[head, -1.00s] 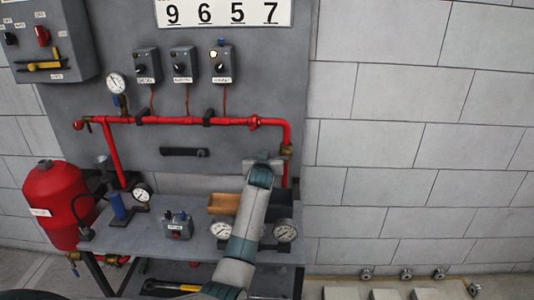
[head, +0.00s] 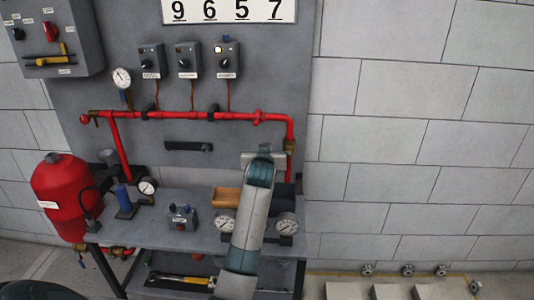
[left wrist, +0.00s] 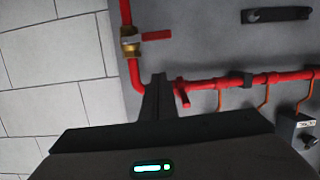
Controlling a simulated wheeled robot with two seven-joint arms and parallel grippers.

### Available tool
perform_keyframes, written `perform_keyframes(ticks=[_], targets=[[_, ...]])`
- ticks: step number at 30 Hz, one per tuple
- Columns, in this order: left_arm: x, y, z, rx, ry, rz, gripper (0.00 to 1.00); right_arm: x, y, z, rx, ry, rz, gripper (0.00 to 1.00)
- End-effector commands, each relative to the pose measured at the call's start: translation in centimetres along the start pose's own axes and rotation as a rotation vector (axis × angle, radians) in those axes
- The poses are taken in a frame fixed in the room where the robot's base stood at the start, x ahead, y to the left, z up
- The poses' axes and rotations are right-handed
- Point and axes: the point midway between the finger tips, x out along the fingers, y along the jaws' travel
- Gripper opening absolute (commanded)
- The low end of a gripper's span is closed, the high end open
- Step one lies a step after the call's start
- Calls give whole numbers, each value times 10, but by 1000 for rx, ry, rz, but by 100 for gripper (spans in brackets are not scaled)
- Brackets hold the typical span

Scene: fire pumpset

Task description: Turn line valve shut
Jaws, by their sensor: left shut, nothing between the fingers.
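A brass valve (left wrist: 130,44) with a red lever (left wrist: 157,36) sits on the upright part of the red pipe. The lever points across the pipe, to the right in the left wrist view. The brass body (head: 290,147) shows at the right of the panel in the head view; I cannot make out its lever there. My left gripper (head: 264,155) is just left of this valve in the head view. In the left wrist view its fingers (left wrist: 160,93) are shut and empty, near the pipe elbow, apart from the lever. My right gripper is out of view.
The red pipe (head: 180,116) runs across the grey panel, with a small red fitting (head: 258,117) near its right end. A bench below holds gauges (head: 287,224), a small control box (head: 182,216) and an orange-brown box (head: 228,197). A red tank (head: 68,198) stands left. The block wall at right is clear.

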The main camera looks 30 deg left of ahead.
Motion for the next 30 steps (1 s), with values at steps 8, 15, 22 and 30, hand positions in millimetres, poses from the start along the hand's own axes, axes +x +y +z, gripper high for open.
perform_keyframes(ticks=[8,15,22,30], targets=[[-16,0,0,1,0,0,0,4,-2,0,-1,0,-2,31],[-16,0,0,1,-1,0,0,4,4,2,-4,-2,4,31],[-16,0,0,1,-1,0,0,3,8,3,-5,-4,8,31],[-16,0,0,1,-1,0,0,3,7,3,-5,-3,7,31]])
